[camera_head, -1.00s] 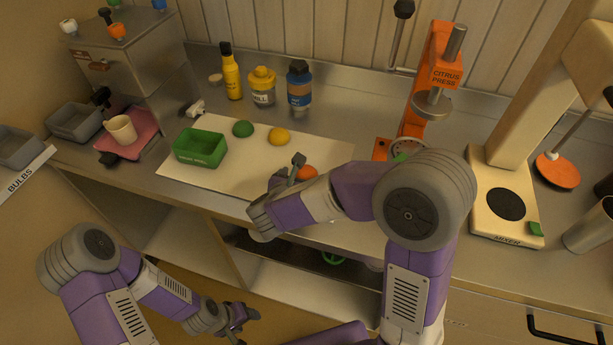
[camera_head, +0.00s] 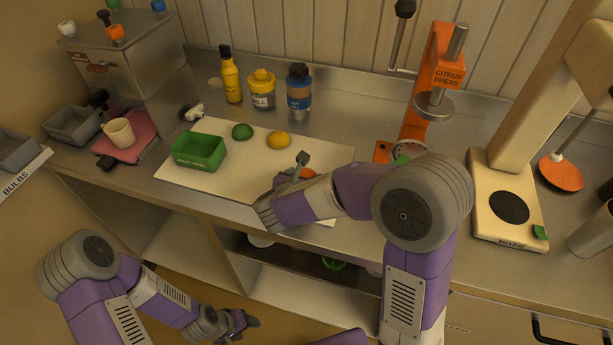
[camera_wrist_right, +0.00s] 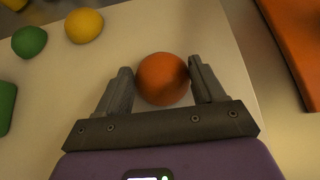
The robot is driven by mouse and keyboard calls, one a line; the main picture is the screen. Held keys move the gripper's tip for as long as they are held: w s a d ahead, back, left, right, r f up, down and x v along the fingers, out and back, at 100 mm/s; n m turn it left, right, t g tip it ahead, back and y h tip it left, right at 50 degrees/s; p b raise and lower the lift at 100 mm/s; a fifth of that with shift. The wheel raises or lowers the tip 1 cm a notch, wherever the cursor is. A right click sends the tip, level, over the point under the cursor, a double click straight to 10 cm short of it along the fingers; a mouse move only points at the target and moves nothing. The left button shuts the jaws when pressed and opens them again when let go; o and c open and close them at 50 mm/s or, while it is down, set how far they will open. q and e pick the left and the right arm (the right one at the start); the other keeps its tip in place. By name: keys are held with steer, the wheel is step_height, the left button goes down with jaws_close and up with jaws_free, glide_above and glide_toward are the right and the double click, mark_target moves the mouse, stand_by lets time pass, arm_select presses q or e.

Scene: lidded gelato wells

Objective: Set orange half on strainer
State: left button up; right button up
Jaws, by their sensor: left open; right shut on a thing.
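The orange half (camera_head: 308,174) is over the white cutting board, partly hidden by my right arm in the head view. In the right wrist view the orange half (camera_wrist_right: 163,79) sits between the fingers of my right gripper (camera_wrist_right: 160,88), which is shut on it. The right gripper (camera_head: 300,170) is mostly hidden in the head view. The strainer (camera_head: 412,149) is a pale round part at the foot of the orange citrus press (camera_head: 440,75), partly hidden by my right arm. My left gripper (camera_head: 238,322) is open and empty, low in front of the counter.
A green half (camera_head: 242,131), a yellow half (camera_head: 278,140) and a green bin (camera_head: 199,151) are on the cutting board (camera_head: 225,184). Bottles and jars (camera_head: 262,90) stand behind. A cream mixer (camera_head: 507,205) stands right of the press. Shelves are below the counter.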

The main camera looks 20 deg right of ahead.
steer(key=shift+r, duration=0.25)
steer(key=shift+r+p, duration=0.5)
steer(key=shift+p, duration=0.1)
steer(key=shift+r, duration=0.2)
step_height(320, 180, up, 4)
steer(key=p, duration=0.3)
steer(key=shift+r+p, duration=0.15)
steer(key=shift+p, duration=0.2)
steer(key=shift+s+d+f, duration=0.2)
steer(key=shift+d+f, duration=0.05)
steer(key=shift+d, duration=0.15)
steer(key=s+n+y, duration=0.1)
steer(key=s+d+f+n+t, duration=0.1)
steer(key=s+f+n+y, duration=0.1)
steer(key=shift+d+t+y, duration=0.3)
steer(key=shift+s+a+f, duration=0.1)
steer(key=shift+s+f, duration=0.15)
steer(key=shift+s, duration=0.05)
